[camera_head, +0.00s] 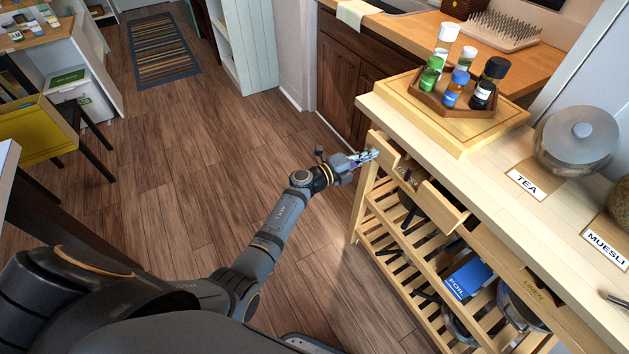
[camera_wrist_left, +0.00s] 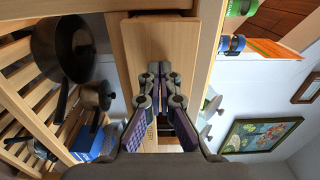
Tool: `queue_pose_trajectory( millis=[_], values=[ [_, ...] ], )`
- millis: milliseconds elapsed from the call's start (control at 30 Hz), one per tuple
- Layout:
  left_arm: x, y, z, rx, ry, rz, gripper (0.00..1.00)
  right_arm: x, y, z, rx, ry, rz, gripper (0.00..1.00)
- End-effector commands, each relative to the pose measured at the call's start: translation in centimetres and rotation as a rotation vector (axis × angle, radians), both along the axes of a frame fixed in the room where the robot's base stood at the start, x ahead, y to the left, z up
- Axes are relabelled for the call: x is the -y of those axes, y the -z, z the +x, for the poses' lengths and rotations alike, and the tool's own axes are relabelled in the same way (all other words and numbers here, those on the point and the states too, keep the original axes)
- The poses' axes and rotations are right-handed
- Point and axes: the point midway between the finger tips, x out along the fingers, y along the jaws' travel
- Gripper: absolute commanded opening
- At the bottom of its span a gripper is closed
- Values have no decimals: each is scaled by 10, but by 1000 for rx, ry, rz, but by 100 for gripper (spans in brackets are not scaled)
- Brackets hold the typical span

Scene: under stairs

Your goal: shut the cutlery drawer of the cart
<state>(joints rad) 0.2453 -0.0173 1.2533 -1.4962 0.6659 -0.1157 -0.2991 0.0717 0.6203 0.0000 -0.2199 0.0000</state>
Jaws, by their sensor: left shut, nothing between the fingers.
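The wooden cart (camera_head: 480,180) stands on the right with a row of drawers under its top. A light wood drawer front (camera_head: 384,148) sticks out at its far end, and a second one (camera_head: 443,205) sticks out nearer to me. My left gripper (camera_head: 368,156) is shut and empty, right at the far drawer front. In the left wrist view the shut fingers (camera_wrist_left: 159,75) point at a wooden drawer front (camera_wrist_left: 150,45); contact is unclear. My right gripper is out of view.
Bottles in a wooden tray (camera_head: 452,100) and a glass jar (camera_head: 577,140) stand on the cart top. Slatted shelves below hold pans and a blue foil box (camera_head: 468,278). The wooden floor (camera_head: 190,170) left of the cart is open.

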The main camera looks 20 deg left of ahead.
Motion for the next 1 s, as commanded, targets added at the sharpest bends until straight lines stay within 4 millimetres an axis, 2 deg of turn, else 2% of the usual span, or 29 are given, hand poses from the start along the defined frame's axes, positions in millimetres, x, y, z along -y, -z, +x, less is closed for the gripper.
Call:
queue_pose_trajectory(
  millis=[200,400,1000],
  values=[
    [24,2,30,2,1,0,0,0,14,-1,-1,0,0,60],
    [35,1,44,1,0,1,0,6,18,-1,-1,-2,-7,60],
    [38,-3,50,4,-2,-1,0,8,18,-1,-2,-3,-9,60]
  ],
)
